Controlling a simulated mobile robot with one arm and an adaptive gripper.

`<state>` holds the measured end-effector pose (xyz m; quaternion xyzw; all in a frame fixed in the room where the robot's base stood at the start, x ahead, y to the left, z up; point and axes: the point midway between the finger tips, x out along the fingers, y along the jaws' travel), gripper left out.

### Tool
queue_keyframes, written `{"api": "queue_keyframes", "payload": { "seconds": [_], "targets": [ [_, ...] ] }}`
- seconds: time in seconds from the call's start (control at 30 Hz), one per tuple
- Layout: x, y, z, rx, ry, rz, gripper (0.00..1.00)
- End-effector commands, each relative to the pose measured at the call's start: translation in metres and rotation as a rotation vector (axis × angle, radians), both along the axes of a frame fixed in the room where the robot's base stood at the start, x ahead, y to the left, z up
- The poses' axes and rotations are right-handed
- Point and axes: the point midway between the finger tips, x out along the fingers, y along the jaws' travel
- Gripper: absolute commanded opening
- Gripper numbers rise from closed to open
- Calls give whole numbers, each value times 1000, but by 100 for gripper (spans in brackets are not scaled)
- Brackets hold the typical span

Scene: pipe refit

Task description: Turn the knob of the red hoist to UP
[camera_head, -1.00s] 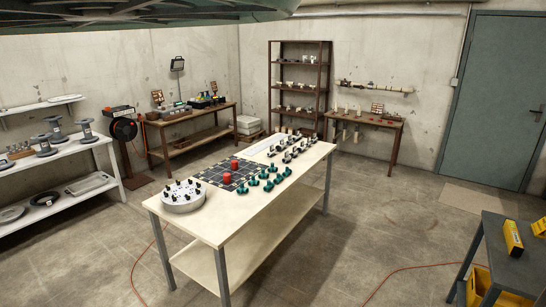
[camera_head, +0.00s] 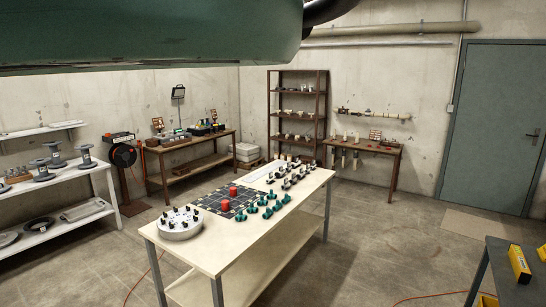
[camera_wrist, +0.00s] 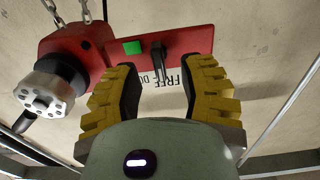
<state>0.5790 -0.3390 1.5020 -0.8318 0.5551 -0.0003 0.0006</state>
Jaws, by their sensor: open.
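The red hoist (camera_wrist: 75,48) shows in the wrist view at the upper left, with a chain and a round silver part with holes. A red panel (camera_wrist: 190,42) extends to its right and bears a bright green square (camera_wrist: 132,47) and a black knob (camera_wrist: 157,55). The knob's lever runs roughly up and down in the picture. My gripper (camera_wrist: 163,72) is open, with its yellow padded fingers on either side of the knob in the picture. I see no contact with the knob. Lettering reading FREE and DO shows below the panel, partly hidden. The hoist is not visible in the head view.
In the head view a long table (camera_head: 250,258) holds red cylinders, green parts and a round tray. Shelves stand at the left wall, a brown rack (camera_head: 326,110) at the back. My arm covers the upper left.

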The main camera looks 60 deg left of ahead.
Motion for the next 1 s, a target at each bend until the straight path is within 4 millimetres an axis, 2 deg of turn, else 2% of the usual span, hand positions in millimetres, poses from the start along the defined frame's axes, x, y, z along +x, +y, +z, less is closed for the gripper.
{"api": "queue_keyframes", "payload": {
  "seconds": [0.1,0.23,0.63,0.67,1.0],
  "targets": [
    [3,-13,3,0,3,-7,40],
    [6,-20,2,1,1,-6,40],
    [9,-24,-1,-1,0,-3,40],
    [9,-24,0,-1,0,-3,46],
    [9,-23,0,0,1,-2,11]
  ]
}}
